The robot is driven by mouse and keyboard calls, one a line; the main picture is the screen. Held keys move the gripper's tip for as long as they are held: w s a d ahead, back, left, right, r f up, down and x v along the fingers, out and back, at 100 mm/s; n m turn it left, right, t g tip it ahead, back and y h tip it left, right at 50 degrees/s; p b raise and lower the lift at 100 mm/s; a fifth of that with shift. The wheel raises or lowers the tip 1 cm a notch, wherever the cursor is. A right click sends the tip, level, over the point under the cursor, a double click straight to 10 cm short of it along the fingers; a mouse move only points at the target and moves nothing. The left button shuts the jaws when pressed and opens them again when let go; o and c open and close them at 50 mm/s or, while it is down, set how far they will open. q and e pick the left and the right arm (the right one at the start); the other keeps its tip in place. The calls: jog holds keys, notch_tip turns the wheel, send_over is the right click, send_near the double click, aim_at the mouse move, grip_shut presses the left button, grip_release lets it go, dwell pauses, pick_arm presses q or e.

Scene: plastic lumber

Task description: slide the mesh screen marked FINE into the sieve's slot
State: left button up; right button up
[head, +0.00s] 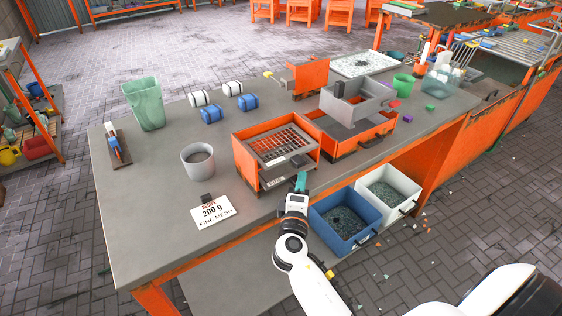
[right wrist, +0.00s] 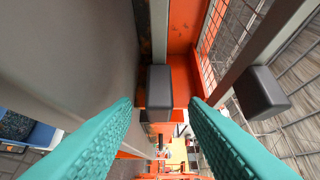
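The orange sieve (head: 242,160) stands near the table's front edge. A mesh screen (head: 273,146) with a dark handle (head: 298,160) lies at its top. I cannot read FINE on it. My right gripper (head: 301,182) is at the sieve's front right corner, beside and below that handle. In the right wrist view, its teal fingers (right wrist: 162,104) are apart. One dark handle (right wrist: 160,86) shows beyond and between the fingertips, apparently untouched; a second dark handle (right wrist: 262,92) is to the right, by wire mesh (right wrist: 290,60). The slot is not clearly visible. My left gripper is not in view.
A card (head: 214,212) reading "200 g FINE MESH" and a grey cup (head: 198,161) are left of the sieve. An orange tray with a grey bin (head: 357,112) is at its right. Blue (head: 345,240) and white (head: 389,208) bins of granules stand below the table edge.

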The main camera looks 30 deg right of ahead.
jog(key=shift+x, duration=1.05)
jog(key=shift+c, duration=0.2)
grip_shut()
